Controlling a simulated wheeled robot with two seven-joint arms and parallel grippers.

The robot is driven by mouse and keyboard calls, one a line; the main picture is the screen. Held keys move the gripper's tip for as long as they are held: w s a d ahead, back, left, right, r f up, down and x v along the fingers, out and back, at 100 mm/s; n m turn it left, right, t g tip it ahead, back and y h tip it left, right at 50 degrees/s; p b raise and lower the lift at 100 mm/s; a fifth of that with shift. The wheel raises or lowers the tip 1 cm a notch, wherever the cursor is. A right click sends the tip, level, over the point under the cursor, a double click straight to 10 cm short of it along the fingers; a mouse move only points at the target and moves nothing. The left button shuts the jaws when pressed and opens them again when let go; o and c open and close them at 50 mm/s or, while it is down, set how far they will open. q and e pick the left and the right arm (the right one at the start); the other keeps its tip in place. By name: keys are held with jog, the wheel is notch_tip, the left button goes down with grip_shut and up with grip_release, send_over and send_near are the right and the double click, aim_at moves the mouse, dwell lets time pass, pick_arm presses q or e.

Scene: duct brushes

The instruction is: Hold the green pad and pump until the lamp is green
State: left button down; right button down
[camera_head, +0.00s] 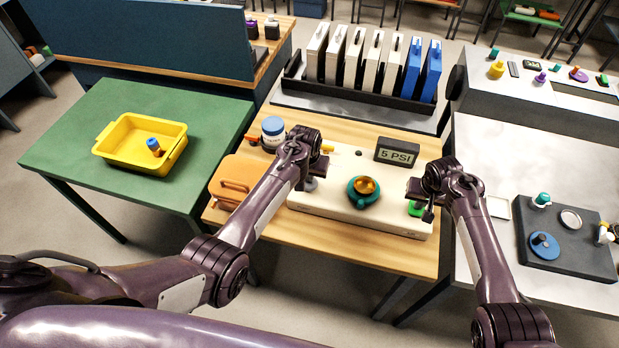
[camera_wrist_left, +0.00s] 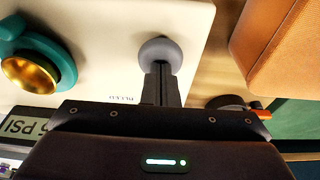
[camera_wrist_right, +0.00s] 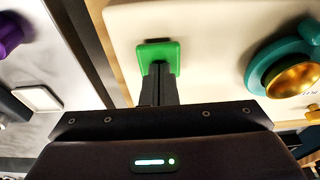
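A cream box (camera_head: 335,208) stands on the wooden table. A green pad (camera_head: 416,209) sits at its right end; it also shows in the right wrist view (camera_wrist_right: 160,52). My right gripper (camera_head: 427,210) is shut, its fingertips over the pad's edge; I cannot tell whether they touch it. A round grey knob (camera_wrist_left: 160,50) is at the box's left end. My left gripper (camera_head: 311,180) is shut, its fingertips at the knob; contact is unclear. A display (camera_head: 397,152) reads 5 PSI. A teal ring with an amber-gold centre (camera_head: 365,190) sits mid-box. I see no clearly green-lit lamp.
A black rack (camera_head: 350,98) of upright panels is behind. A yellow tray (camera_head: 118,148) is on the green table. A dark plate (camera_head: 568,262) lies far right.

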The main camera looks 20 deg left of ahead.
pick_arm(q)
jog(key=shift+s, duration=0.1)
jog(key=shift+w+v, duration=0.2)
jog(key=shift+v, duration=0.85)
jog(key=shift+w, duration=0.1)
dwell(0.3)
jog(key=shift+s+x, duration=0.25)
jog(key=shift+x, duration=0.85)
jog(key=shift+w+v, duration=0.2)
jog(key=shift+v, duration=0.85)
